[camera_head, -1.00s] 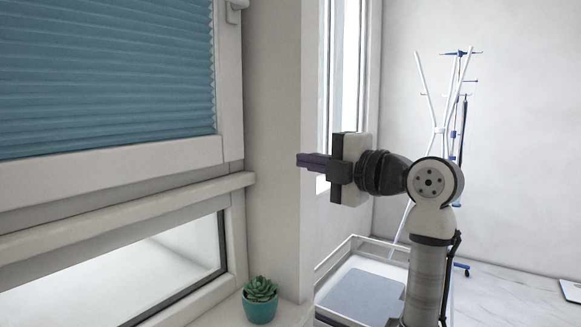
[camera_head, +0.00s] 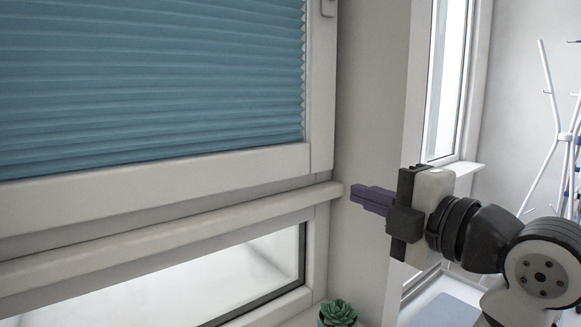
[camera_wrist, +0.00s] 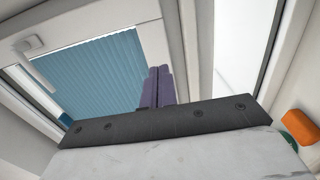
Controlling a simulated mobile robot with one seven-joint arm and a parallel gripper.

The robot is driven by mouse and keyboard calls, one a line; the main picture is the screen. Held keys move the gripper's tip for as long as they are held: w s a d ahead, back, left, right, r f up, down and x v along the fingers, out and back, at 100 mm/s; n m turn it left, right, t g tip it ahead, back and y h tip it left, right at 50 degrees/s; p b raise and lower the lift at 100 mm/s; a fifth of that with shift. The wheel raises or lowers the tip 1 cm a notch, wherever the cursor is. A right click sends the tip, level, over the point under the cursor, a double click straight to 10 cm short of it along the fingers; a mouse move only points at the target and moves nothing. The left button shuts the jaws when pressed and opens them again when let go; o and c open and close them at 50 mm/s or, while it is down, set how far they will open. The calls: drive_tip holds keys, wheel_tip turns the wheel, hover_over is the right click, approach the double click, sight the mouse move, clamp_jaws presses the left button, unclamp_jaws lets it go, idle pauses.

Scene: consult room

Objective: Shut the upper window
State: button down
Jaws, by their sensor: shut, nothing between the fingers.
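The upper window (camera_head: 262,162) has a white frame and a blue pleated blind (camera_head: 150,75) over its pane. In the wrist view the blind (camera_wrist: 105,70) shows at the left, with a white handle (camera_wrist: 32,46) on the frame beside it. From these views I cannot tell how far the window stands open. My gripper (camera_head: 372,199) has purple fingers that are shut and empty. It is right of the window's lower right corner, apart from the frame.
A lower window (camera_head: 200,285) lies below a white crossbar (camera_head: 180,228). A succulent in a teal pot (camera_head: 338,314) stands on the sill below. Another tall window (camera_head: 447,80) and a white coat stand (camera_head: 551,120) are at the right.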

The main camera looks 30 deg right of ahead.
sight(292, 168)
drive_tip(key=w+p, duration=0.1)
drive_tip(key=w, duration=0.3)
drive_tip(key=w+p, duration=0.2)
drive_tip(key=w, duration=0.2)
drive_tip(key=w+a+p, duration=0.1)
drive_tip(key=w+p, duration=0.1)
drive_tip(key=w, duration=0.3)
drive_tip(key=shift+r, duration=0.15)
drive_tip(key=shift+w+p, duration=0.35)
drive_tip(key=shift+w, duration=0.1)
drive_tip(key=shift+w+f+b, duration=0.2)
drive_tip(key=shift+w+b, duration=0.55)
drive_tip(key=shift+w, duration=0.45)
drive_tip(key=shift+r, duration=0.35)
drive_tip(key=shift+a, duration=0.1)
drive_tip(key=shift+f, duration=0.1)
